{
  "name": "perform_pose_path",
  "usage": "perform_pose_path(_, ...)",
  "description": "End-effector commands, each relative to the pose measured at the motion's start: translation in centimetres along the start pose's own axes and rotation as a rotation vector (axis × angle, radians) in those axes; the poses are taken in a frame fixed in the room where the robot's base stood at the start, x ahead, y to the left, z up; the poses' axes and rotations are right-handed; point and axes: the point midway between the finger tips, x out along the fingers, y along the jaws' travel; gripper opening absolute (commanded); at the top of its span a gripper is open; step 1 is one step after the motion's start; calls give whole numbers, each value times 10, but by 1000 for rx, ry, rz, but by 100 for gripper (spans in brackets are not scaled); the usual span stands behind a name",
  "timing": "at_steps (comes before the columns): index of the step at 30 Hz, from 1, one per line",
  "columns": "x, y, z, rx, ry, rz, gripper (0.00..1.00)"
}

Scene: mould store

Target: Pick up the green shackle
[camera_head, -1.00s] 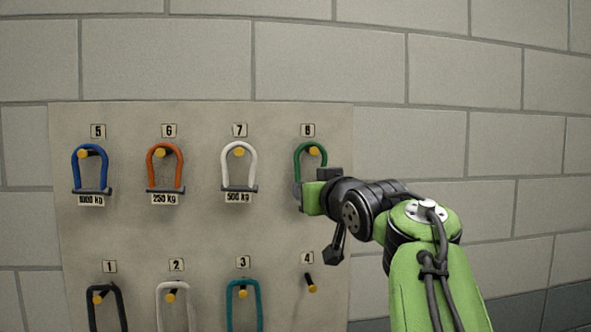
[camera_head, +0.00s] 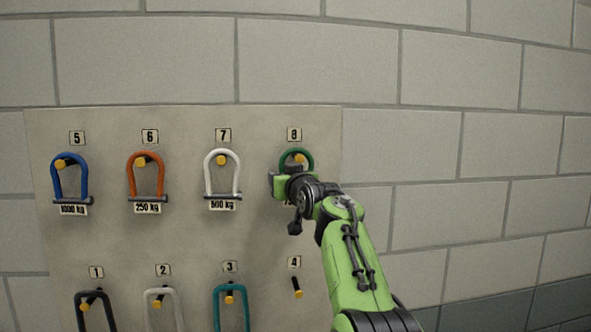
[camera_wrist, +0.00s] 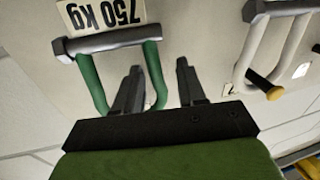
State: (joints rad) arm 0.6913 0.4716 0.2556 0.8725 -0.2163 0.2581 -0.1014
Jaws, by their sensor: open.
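The green shackle (camera_head: 309,156) hangs on the yellow-tipped peg (camera_head: 299,159) under label 8, at the right end of the board's upper row. My gripper (camera_head: 282,180) is in front of its lower part and hides most of it. In the wrist view the green shackle (camera_wrist: 90,82) appears upside down, with its grey pin and a "750 kg" tag (camera_wrist: 103,16). My gripper (camera_wrist: 158,88) is open there. One finger overlaps the shackle's loop between its two legs, and the other finger is just outside the right leg. I cannot tell whether either touches.
A white shackle (camera_head: 207,172) hangs to the left under 7, with orange (camera_head: 131,175) and blue (camera_head: 55,178) ones further left. Black, white and teal (camera_head: 217,310) shackles hang below. Peg 4 (camera_head: 297,288) is empty. Bare block wall (camera_head: 440,140) lies right of the board.

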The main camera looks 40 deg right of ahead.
Motion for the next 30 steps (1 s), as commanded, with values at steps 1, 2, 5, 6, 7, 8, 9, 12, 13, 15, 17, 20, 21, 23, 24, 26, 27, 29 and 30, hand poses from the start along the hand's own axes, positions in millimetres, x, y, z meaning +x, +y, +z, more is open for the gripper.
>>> perform_pose_path(1,7,0,-7,1,-1,0,40)
perform_pose_path(2,10,0,-6,1,-1,0,40)
perform_pose_path(5,13,1,-4,0,0,2,40)
perform_pose_path(6,13,1,-4,0,0,2,40)
perform_pose_path(7,13,1,-3,0,0,2,40)
perform_pose_path(8,13,0,-2,0,0,2,40)
perform_pose_path(9,13,0,-2,0,0,2,40)
perform_pose_path(12,12,0,-2,0,0,1,26)
perform_pose_path(13,12,0,-1,0,-1,1,22)
perform_pose_path(15,12,0,-1,0,-1,1,11)
perform_pose_path(17,12,0,-1,0,-1,1,2)
perform_pose_path(20,13,1,-1,1,-2,2,0)
perform_pose_path(21,13,1,-1,1,-2,2,0)
perform_pose_path(23,12,1,-1,0,0,2,0)
perform_pose_path(24,12,1,-1,1,-1,2,0)
perform_pose_path(26,12,1,-1,1,-1,2,0)
perform_pose_path(27,12,1,-1,1,-2,2,0)
perform_pose_path(29,13,1,-2,1,-2,2,0)
perform_pose_path(30,13,1,-3,1,-1,2,0)
